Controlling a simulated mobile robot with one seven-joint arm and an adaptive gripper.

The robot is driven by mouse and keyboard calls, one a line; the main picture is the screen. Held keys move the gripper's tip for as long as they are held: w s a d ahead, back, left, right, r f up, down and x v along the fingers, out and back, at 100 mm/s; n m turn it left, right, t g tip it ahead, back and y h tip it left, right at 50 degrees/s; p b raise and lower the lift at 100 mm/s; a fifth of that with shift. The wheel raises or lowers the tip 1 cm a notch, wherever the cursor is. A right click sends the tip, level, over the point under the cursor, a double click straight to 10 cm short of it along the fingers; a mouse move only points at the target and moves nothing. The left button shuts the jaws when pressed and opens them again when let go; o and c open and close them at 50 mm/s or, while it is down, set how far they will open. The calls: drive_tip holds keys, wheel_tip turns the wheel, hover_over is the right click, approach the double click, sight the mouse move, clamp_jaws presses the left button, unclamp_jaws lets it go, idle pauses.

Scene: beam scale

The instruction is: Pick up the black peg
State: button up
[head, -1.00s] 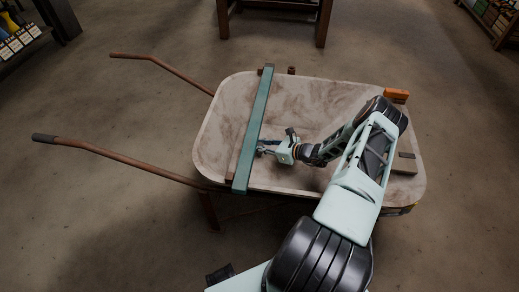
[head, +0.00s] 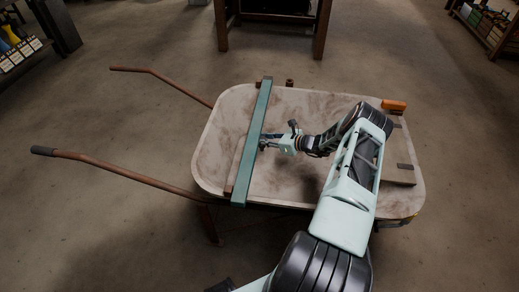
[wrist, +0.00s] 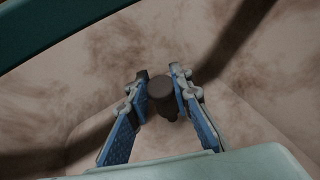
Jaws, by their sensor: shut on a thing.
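The black peg (wrist: 161,88) is a short dark cylinder between my two fingertips in the wrist view. My gripper (wrist: 161,82) is shut on it, with a blue-padded finger on each side. In the head view, my gripper (head: 265,143) is over the wheelbarrow tray, close to the right side of the green beam. The peg is too small and covered to make out there. In the wrist view, the peg's lower end is hard to see, so I cannot tell whether it touches anything beneath.
The green beam (head: 253,145) lies across the wheelbarrow tray (head: 215,140). It also crosses the upper left of the wrist view (wrist: 45,30). An orange block (head: 394,105) and a flat brown board (head: 402,175) are at the tray's right end. The handles (head: 125,178) stick out left.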

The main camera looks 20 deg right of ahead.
drive_tip(key=shift+w+d+b, duration=0.8)
drive_tip(key=shift+w+d, duration=0.25)
drive_tip(key=shift+w, duration=0.35)
drive_tip(key=shift+w+d+b, duration=0.8)
drive_tip(key=shift+w+d, duration=0.3)
drive_tip(key=shift+w, duration=0.35)
drive_tip(key=shift+w+d+b, duration=0.8)
drive_tip(key=shift+w+d, duration=0.25)
drive_tip(key=shift+w, duration=0.35)
